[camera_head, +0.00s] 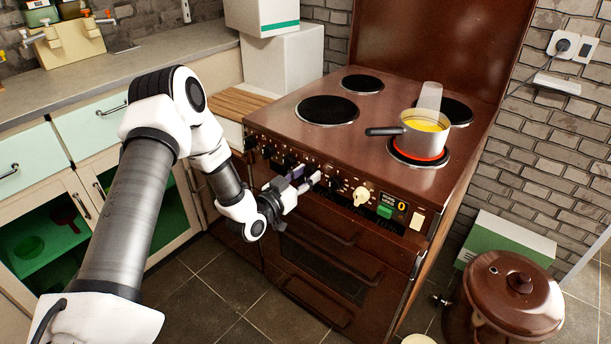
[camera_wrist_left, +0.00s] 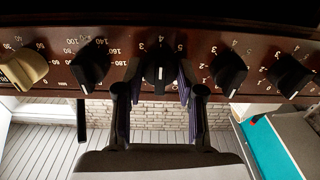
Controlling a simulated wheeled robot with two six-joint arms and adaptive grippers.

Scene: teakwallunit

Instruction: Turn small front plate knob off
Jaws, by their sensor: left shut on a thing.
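The brown stove (camera_head: 290,110) has a row of knobs along its front panel. My left gripper (camera_head: 306,181) is at this panel, its two fingers closed around the sides of a black knob (camera_wrist_left: 159,62) seen in the middle of the left wrist view. That knob has a white pointer line and printed numbers around it. The fingers cover much of it in the head view. The front right plate (camera_head: 419,157) glows red under a pot (camera_head: 425,138) of yellow food. My right gripper is not in view.
Black knobs (camera_wrist_left: 90,67) (camera_wrist_left: 229,70) flank the held one closely, and a cream knob (camera_head: 361,196) sits further right on the panel. A brown lidded pot (camera_head: 512,290) stands at the lower right. A counter (camera_head: 130,68) lies to the left.

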